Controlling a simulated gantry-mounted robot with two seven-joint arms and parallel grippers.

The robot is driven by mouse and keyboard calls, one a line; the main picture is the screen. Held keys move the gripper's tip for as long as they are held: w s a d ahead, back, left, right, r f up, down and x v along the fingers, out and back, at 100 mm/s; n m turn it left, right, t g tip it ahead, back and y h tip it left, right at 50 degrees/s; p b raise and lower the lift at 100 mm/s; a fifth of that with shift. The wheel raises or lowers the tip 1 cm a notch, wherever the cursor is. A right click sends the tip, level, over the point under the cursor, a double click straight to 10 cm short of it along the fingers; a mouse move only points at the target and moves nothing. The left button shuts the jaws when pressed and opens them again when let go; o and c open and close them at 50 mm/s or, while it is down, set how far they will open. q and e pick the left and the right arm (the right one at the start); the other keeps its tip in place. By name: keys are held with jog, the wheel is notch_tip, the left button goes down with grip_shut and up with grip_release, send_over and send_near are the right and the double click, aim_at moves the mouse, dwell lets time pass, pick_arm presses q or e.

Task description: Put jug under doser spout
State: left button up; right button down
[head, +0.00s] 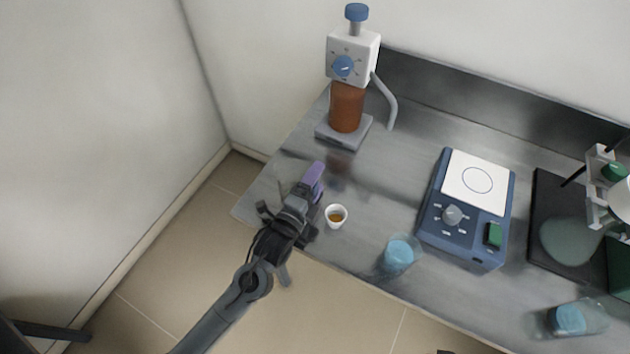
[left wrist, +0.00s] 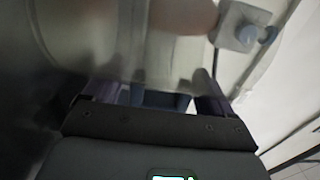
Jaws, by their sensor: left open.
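The doser (head: 352,60) stands at the back left of the bench, a white head with a blue knob over a brown bottle. Its grey spout (head: 388,100) curves down on the right; the bench below it is clear. It also shows blurred in the left wrist view (left wrist: 240,28). My left gripper (head: 314,174), with purple fingertips, is open in front of the doser, just left of a small white cup (head: 337,209) with amber contents. I cannot tell which vessel is the jug; a clear beaker with blue contents (head: 399,253) stands further right. My right gripper is out of view.
A blue stirrer with a white top (head: 477,177) stands right of the middle. A second blue-filled vessel (head: 570,319) is near the front right edge. A dark stand base (head: 548,190) with glassware is at the far right. Walls close the back and left.

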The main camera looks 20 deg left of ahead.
pick_arm(q)
jog(key=shift+r, duration=0.2)
jog(key=s, duration=0.3)
jog(key=s+a+p, duration=0.1)
jog(key=s, duration=0.6)
jog(key=shift+s+a+p, duration=0.1)
jog(key=shift+a+p, duration=0.2)
jog(key=shift+a, duration=0.05)
jog(key=shift+s+a, duration=0.15)
jog(key=shift+s, duration=0.7)
